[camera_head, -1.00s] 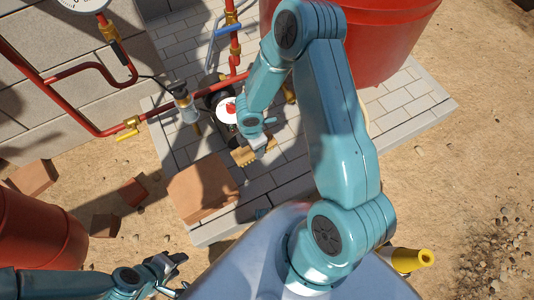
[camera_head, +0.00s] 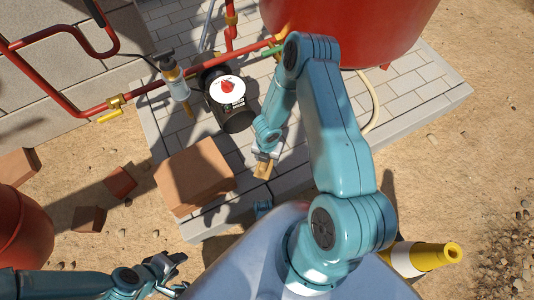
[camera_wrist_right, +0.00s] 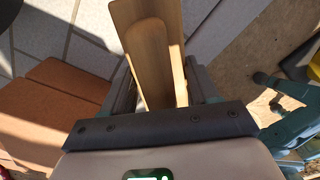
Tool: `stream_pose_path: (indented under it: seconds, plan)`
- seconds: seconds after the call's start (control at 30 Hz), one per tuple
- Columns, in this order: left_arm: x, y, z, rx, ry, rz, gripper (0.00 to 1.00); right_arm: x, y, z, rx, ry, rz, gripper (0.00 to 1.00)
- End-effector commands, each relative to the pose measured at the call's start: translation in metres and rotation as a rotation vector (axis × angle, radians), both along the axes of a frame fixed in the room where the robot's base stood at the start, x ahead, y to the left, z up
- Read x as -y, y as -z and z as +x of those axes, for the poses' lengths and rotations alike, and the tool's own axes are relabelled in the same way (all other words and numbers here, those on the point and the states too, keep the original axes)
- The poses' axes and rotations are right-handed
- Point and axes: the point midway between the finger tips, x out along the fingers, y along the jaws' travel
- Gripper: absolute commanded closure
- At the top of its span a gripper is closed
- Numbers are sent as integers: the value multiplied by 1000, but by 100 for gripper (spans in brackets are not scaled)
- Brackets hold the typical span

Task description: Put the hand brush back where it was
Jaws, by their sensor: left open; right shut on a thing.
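My right gripper (camera_head: 268,155) is shut on the hand brush (camera_head: 264,170), a small wooden brush. In the head view it is held low over the front part of the tiled slab, to the right of the brown block. In the right wrist view the brush's wooden body (camera_wrist_right: 152,60) sits between the two fingers. Whether the brush touches the tiles I cannot tell. My left gripper (camera_head: 172,268) is open and empty at the lower left, over the sand.
A brown block (camera_head: 196,177) stands on the tiled slab (camera_head: 408,97). Behind it are a black pump with a white dial (camera_head: 227,92), red pipes (camera_head: 190,80) and a large red tank (camera_head: 350,25). A yellow cone (camera_head: 435,256) stands at right.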

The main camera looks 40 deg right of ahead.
Motion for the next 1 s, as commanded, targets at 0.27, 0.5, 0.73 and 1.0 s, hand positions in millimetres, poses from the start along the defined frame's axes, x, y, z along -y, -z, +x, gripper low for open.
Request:
stream_pose_path:
  seconds: [0.27,0.5,0.73,1.0]
  plan:
    - [-2,11,3,5,-10,2,57,0,30,0,0,0,-1,85]
    - [-5,23,6,10,-22,4,57,0,67,0,0,1,-1,85]
    - [-5,21,6,10,-22,4,57,0,65,0,0,1,-1,85]
    - [-6,25,6,11,-24,4,57,0,68,0,0,1,-1,16]
